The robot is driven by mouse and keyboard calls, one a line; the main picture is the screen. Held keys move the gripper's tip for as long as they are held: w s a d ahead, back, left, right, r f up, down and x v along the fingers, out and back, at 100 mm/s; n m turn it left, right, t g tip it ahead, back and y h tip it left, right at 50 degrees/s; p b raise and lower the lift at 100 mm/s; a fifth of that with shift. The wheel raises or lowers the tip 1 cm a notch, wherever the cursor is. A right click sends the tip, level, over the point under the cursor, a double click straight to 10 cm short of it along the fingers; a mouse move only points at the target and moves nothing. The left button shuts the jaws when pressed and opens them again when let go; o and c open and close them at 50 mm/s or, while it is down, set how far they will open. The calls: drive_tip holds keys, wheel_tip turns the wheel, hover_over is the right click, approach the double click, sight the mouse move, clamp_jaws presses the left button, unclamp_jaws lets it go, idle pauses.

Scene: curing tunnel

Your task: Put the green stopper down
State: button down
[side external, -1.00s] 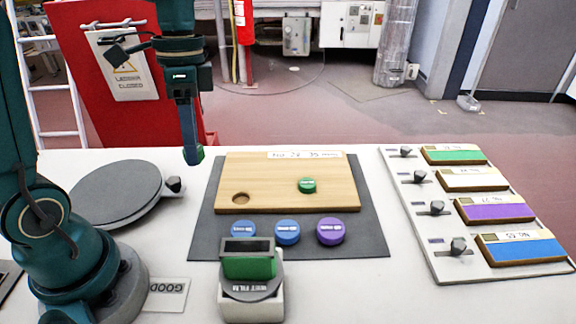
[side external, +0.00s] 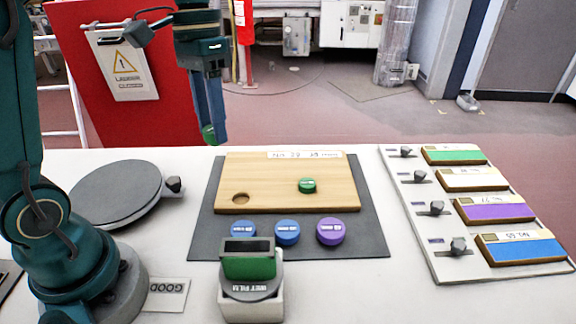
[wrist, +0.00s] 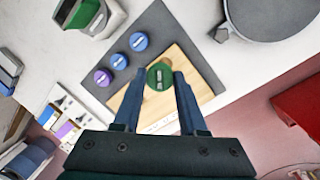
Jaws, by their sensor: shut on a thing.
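My gripper (side external: 209,133) is shut on a green stopper (side external: 209,139), held in the air behind the wooden board's far left corner in the side view. In the wrist view the held green stopper (wrist: 160,77) sits between the two fingertips. A second green stopper (side external: 307,186) is on the wooden board (side external: 275,180), right of its middle. The board has one round empty hole (side external: 241,198) near its front left corner and a label strip (side external: 305,155) along its far edge.
Two blue stoppers (side external: 287,233) and a purple one (side external: 330,231) stand on the dark mat (side external: 365,240) before the board. A green-topped device (side external: 250,290) stands in front. A round grey disc (side external: 115,193) is left. A panel with coloured blocks (side external: 495,208) is right.

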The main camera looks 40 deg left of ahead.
drive_tip(key=shift+a+f+m, duration=0.1)
drive_tip(key=shift+f+m, duration=0.15)
drive_tip(key=shift+m, duration=0.25)
drive_tip(key=s+a+f+m+y, duration=0.25)
drive_tip(key=s+f+m, duration=0.25)
drive_tip(key=s+m, duration=0.5)
drive_tip(key=shift+n+g+h, duration=0.3)
drive_tip(key=shift+n+h, duration=0.05)
drive_tip(key=shift+n, duration=0.05)
drive_tip(key=d+f, duration=0.2)
drive_tip(key=d, duration=0.1)
drive_tip(key=d+f, duration=0.2)
drive_tip(key=d, duration=0.2)
drive_tip(key=d+f, duration=0.2)
drive_tip(key=d, duration=0.2)
drive_tip(key=shift+s+f, duration=0.25)
drive_tip(key=shift+s, duration=0.1)
drive_tip(key=shift+f, duration=2)
drive_tip(key=shift+f, duration=0.1)
drive_tip(key=shift+c, duration=2.3)
unclamp_jaws()
